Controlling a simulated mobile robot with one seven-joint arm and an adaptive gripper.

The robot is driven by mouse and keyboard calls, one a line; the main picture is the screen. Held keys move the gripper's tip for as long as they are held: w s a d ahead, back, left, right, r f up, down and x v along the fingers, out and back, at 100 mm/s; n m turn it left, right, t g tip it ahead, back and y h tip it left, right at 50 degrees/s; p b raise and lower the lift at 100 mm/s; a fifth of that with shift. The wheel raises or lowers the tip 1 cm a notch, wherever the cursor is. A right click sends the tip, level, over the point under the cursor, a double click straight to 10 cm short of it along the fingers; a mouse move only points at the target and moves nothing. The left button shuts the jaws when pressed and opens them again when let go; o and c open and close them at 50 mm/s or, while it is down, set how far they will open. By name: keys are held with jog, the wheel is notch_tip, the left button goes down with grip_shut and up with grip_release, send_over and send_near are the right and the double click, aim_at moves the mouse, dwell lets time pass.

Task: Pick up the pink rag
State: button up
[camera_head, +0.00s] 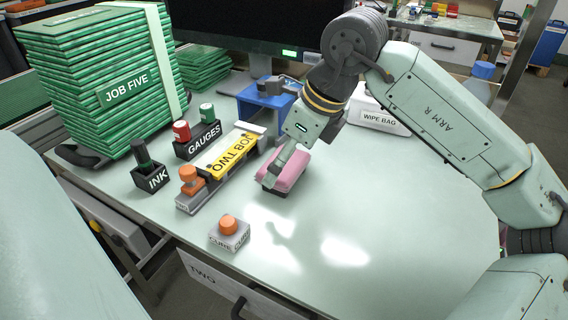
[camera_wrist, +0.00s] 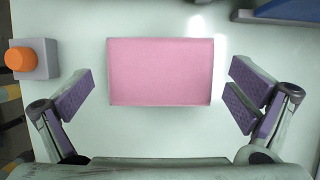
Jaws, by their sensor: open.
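The pink rag (camera_head: 290,172) is a folded rectangular block lying on the pale green bench top in the head view, right of the JOB TWO fixture. It also shows whole in the wrist view (camera_wrist: 161,71), lying flat near the centre. My gripper (camera_head: 285,158) is above and beside it in the head view, hiding part of its left side. In the wrist view my gripper (camera_wrist: 158,100) is open, with a purple-padded finger to the left and right of the rag. Gaps of bare bench show between the rag and both fingers.
A grey CURE box with an orange knob (camera_head: 229,234) stands near the front edge. The JOB TWO fixture (camera_head: 222,160), GAUGES holder (camera_head: 199,141) and INK holder (camera_head: 152,178) stand left. The right bench area (camera_head: 400,215) is clear.

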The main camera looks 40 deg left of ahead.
jog(key=shift+a+f, duration=0.15)
jog(key=shift+f, duration=0.05)
jog(key=shift+c, duration=0.5)
jog(key=c, duration=0.9)
